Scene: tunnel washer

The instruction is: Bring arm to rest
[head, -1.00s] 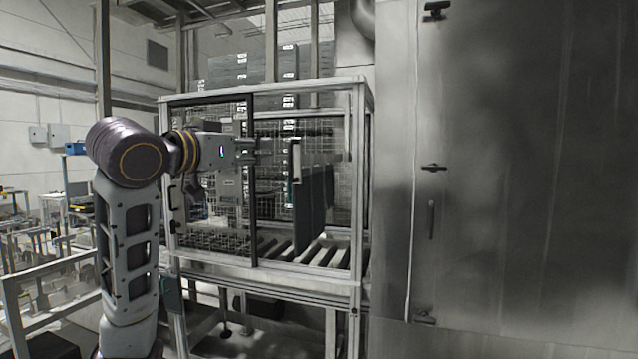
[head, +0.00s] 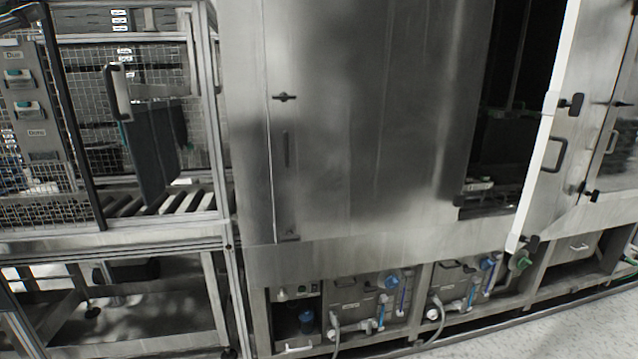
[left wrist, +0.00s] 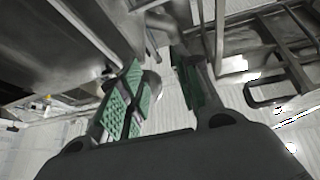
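My left gripper (left wrist: 162,80) shows only in the left wrist view. Its two fingers with green ribbed pads stand apart, with nothing held between them. No arm of mine shows in the head view, so where the left gripper is relative to the washer cannot be told from there. My right gripper is not in any view.
A mesh-sided cage (head: 205,110) with a roller bed stands at left in the head view. A steel washer housing (head: 360,120) fills the middle. An open door (head: 550,150) sticks out at right. Metal rails and frames surround my left gripper.

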